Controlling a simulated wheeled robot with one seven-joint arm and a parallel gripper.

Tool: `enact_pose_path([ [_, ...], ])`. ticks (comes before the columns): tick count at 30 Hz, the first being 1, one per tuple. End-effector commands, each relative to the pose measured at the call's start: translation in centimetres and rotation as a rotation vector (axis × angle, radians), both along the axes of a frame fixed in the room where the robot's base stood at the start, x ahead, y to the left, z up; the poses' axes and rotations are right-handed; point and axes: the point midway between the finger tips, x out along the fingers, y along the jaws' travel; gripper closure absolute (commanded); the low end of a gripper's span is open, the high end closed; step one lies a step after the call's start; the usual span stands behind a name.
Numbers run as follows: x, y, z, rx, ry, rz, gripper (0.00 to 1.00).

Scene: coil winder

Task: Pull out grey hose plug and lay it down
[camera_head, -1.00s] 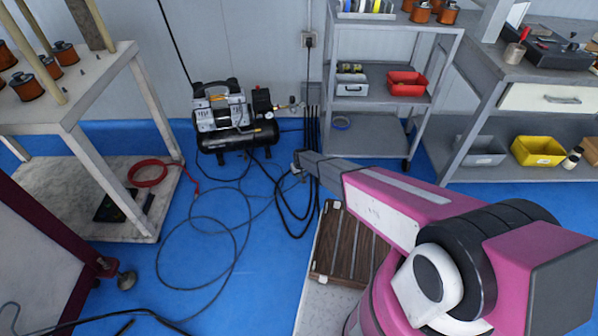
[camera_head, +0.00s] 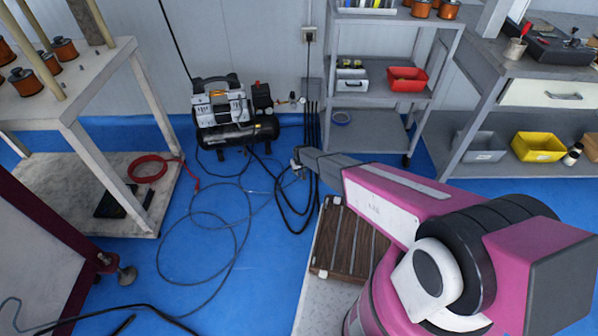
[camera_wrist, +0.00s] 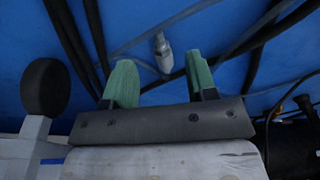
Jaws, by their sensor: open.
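A grey metal hose plug (camera_wrist: 161,50) shows in the wrist view beyond my fingertips, near the gap between them and not touching them. A thin grey hose (camera_wrist: 140,62) passes close by it; I cannot tell whether the plug lies loose or sits in something. My gripper (camera_wrist: 158,80) has two green fingers standing apart with nothing between them.
A compressor (camera_head: 236,113) stands on the blue floor left of my gripper. Black hoses (camera_head: 312,125) hang by the wall and loop down. A grey hose (camera_head: 235,232) lies coiled on the floor. A grey shelf rack (camera_head: 370,136) stands to the right, a slatted wooden piece (camera_head: 342,245) below my arm.

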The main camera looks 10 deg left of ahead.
Motion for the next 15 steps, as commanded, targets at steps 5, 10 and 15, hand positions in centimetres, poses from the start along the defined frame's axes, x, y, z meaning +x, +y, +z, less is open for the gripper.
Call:
enact_pose_path([
  [5, -0.5, -0.4, 2.4, 0.0, 0.0, 0.0, 0.48],
  [10, -1.0, -0.7, 5.6, 0.001, -0.002, 0.0, 0.48],
  [15, -1.4, -1.0, 8.5, 0.0, 0.0, 0.0, 0.48],
])
